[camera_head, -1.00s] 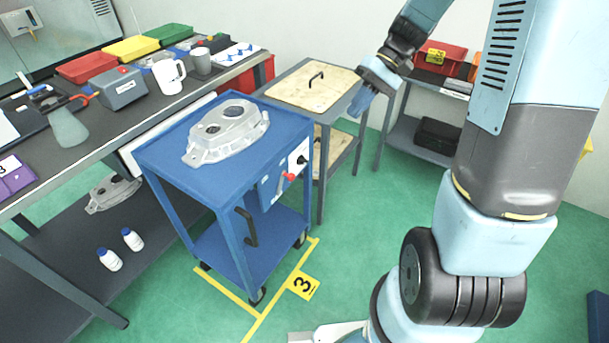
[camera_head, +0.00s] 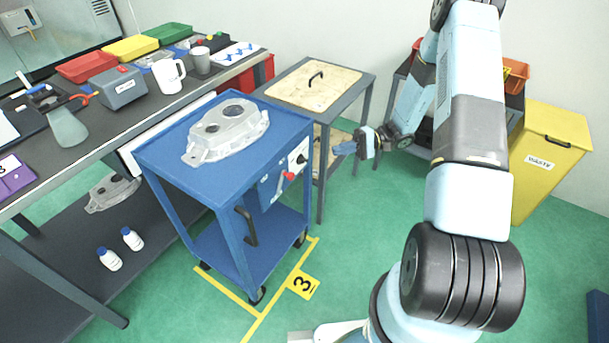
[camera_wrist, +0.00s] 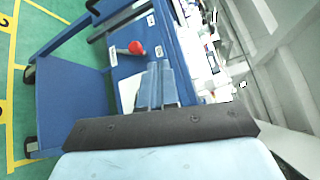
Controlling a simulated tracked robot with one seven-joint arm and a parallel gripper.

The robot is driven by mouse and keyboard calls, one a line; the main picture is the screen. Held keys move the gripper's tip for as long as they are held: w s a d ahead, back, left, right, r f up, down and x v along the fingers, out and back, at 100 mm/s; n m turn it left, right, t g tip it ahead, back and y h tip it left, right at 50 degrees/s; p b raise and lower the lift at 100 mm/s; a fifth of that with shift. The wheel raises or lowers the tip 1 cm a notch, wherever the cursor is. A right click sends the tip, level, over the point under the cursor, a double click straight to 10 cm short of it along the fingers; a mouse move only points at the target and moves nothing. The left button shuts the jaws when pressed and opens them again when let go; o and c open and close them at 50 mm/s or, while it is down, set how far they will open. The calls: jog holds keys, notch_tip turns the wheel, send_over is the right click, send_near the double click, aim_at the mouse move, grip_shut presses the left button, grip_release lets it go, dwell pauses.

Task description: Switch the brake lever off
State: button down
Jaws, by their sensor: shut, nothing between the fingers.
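The brake lever (camera_head: 287,177), with a red knob, sits on the side panel of the blue trolley (camera_head: 180,156) in the head view. It also shows in the wrist view, its red knob (camera_wrist: 136,47) above and left of my fingertips. My gripper (camera_head: 337,150) is to the right of the trolley panel, pointing towards it, apart from the lever. In the wrist view my gripper (camera_wrist: 158,66) has its fingers together and empty, and they partly cover a white plate (camera_wrist: 128,90) on the panel.
A grey metal casting (camera_head: 228,132) lies on the trolley top. A black rotary knob (camera_head: 301,159) is on the white plate near the lever. A wooden-topped cart (camera_head: 312,86) stands behind my gripper. A yellow bin (camera_head: 545,165) stands at right. Green floor (camera_head: 350,225) is open in front.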

notch_tip(320, 180, down, 12)
jog(key=m+t+y, duration=0.3)
jog(key=t, duration=0.1)
jog(key=shift+w+d+t, duration=0.3)
jog(key=shift+d, duration=0.1)
jog(key=shift+r, duration=0.1)
jog(key=s+a+r, duration=0.2)
jog(key=a+r, duration=0.1)
jog(key=a, duration=0.9)
jog(key=shift+s+a+r, duration=0.15)
jog(key=shift+s+a, duration=0.05)
jog(key=shift+a, duration=0.1)
jog(key=shift+d, duration=0.1)
